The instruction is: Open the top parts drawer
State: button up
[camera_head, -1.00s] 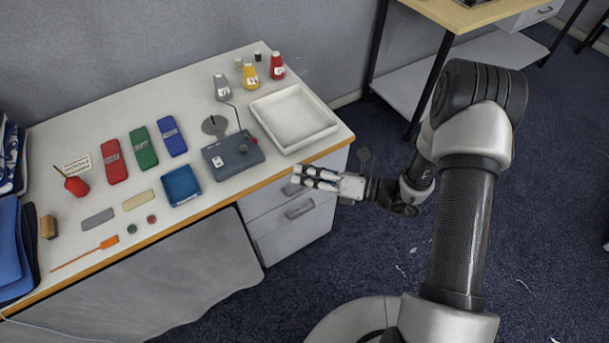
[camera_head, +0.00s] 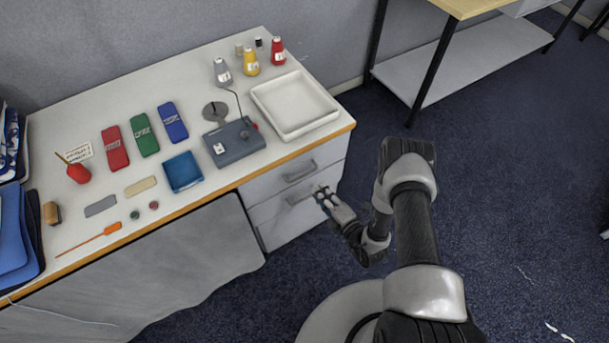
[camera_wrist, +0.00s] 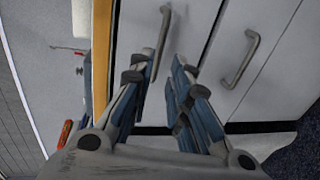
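The top parts drawer (camera_head: 270,186) is the upper of two grey drawers under the right end of the table. Its front looks flush and shut. Its bar handle (camera_head: 300,172) is clear in the head view; in the wrist view the top handle (camera_wrist: 164,35) is the one nearer the wooden edge. My gripper (camera_head: 322,190) is in front of the drawer fronts, low and right of the top handle. In the wrist view my gripper (camera_wrist: 161,66) is open, with the top handle in line with the gap between its fingers. Contact cannot be told.
The lower drawer has its own handle (camera_wrist: 241,58), right of my fingers in the wrist view. The table's wooden edge (camera_wrist: 102,60) lies to their left. A white tray (camera_head: 322,124) and a grey device (camera_head: 236,148) stand on the table above. Floor right of the drawers is open.

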aim_at(305, 173)
jog(key=b+x, duration=0.2)
jog(key=x, duration=0.9)
jog(key=shift+a+b, duration=0.1)
jog(key=shift+b, duration=0.25)
jog(key=shift+c, duration=0.2)
grip_shut()
